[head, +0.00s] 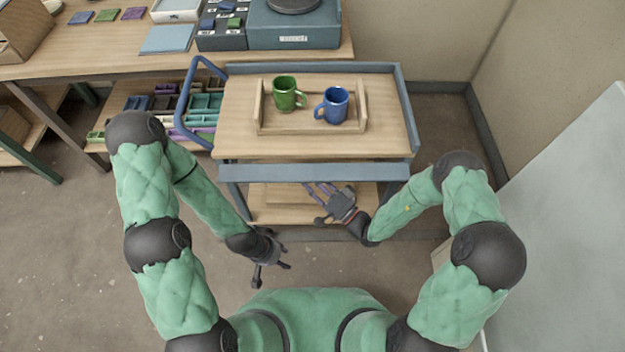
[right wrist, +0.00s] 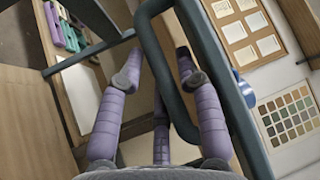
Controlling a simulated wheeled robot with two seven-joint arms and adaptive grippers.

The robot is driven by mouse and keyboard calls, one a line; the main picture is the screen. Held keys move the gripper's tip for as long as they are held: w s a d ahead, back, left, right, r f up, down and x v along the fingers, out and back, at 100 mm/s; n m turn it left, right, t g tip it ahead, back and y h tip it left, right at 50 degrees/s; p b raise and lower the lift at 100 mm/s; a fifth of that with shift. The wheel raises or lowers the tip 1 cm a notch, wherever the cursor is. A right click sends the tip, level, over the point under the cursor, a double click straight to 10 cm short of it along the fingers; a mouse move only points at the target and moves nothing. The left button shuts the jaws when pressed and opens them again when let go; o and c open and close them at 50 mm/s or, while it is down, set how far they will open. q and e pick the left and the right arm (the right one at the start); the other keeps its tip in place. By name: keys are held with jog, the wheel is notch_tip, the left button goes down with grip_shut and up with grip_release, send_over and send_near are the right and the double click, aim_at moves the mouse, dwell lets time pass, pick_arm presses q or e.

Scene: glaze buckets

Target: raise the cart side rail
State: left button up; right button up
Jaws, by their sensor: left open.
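The cart (head: 231,140) has a wooden top with blue-grey edging. A blue-grey side rail (head: 300,173) runs along its near side, at or just below the top's edge. My right gripper (head: 318,188) is at the near side, below that rail, its purple fingers pointing toward the cart. In the right wrist view its fingers (right wrist: 158,58) are spread apart, and a dark rounded bar loop (right wrist: 165,75) passes between them; whether they touch it I cannot tell. My left gripper (head: 272,272) is open and empty, low in front of the cart, apart from it.
A wooden tray (head: 262,126) on the cart top holds a green mug (head: 285,95) and a blue mug (head: 334,105). A blue push handle (head: 184,105) is at the cart's left end. A workbench (head: 120,63) stands behind left; a pale panel (head: 570,210) is at right.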

aim_at(310, 174)
grip_shut()
